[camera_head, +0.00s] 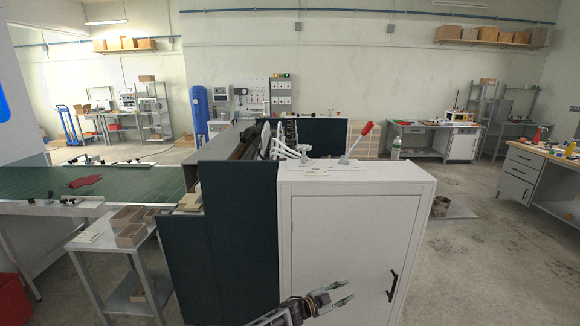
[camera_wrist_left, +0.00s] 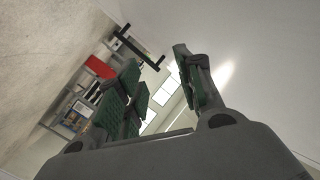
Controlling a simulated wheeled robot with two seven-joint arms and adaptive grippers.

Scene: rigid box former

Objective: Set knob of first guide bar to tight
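My left gripper (camera_head: 348,292) is low in front of the white cabinet door, fingers parted and pointing right, with nothing between them. In the left wrist view its two green-padded fingers (camera_wrist_left: 156,62) also stand apart and empty. Small dark knob-like fittings show on the near edge (camera_head: 70,201) and far edge (camera_head: 88,160) of the green table at the left, well away from the gripper. They are too small to tell which is the first guide bar's knob or how it is set. My right gripper is not in view.
The white cabinet (camera_head: 350,225) has a dark door handle (camera_head: 392,284) and a red-tipped lever (camera_head: 358,140) on top. A dark green panel (camera_head: 228,235) stands beside it. A small side table (camera_head: 100,236) holds several open boxes.

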